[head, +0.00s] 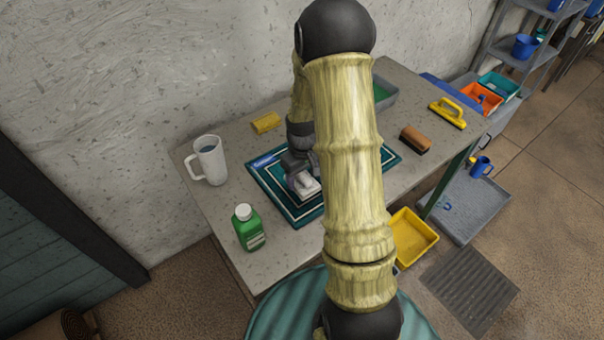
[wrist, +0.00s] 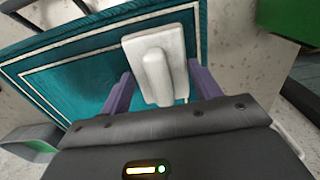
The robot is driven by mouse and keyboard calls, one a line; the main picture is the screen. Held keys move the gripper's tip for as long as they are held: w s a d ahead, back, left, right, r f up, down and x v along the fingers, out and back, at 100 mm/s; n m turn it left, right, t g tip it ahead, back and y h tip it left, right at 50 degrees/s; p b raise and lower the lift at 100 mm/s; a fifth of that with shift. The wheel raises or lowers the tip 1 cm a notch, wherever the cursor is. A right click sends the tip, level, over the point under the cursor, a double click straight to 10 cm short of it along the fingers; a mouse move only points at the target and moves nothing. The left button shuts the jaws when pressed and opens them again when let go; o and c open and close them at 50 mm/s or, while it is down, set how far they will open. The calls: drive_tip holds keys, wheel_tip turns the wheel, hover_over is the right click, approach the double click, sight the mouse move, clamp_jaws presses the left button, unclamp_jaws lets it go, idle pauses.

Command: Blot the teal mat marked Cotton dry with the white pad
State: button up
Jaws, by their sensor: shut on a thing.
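The teal mat (head: 283,205) with white border lines lies on the table, with a blue label at its far left corner in the head view. My arm hides part of it. The white pad (head: 309,188) has a raised handle and is at the mat's left part. My gripper (head: 298,177) is shut on the pad's handle. In the wrist view the pad (wrist: 158,50) sits between the purple fingers of my gripper (wrist: 152,92), over the teal mat (wrist: 80,78). I cannot tell whether the pad touches the mat.
On the table (head: 205,225) stand a white jug (head: 209,160), a green bottle (head: 248,228), a yellow sponge (head: 266,122), a brown brush (head: 414,140) and a yellow-handled scrubber (head: 448,112). A grey tray (head: 388,92) is at the back. A yellow bin (head: 412,238) is beside the table.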

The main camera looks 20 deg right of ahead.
drive_tip(key=shift+f+b, duration=1.9)
drive_tip(key=shift+f, duration=0.5)
drive_tip(key=shift+f, duration=0.25)
drive_tip(key=shift+w+f+b, duration=0.1)
drive_tip(key=shift+f+b, duration=0.2)
drive_tip(key=shift+s+f, duration=0.1)
drive_tip(key=shift+s, duration=0.1)
idle(0.3)
wheel_tip(320, 180, up, 5)
drive_tip(key=p, duration=0.4)
drive_tip(key=shift+w+f, duration=0.1)
drive_tip(key=shift+f, duration=0.1)
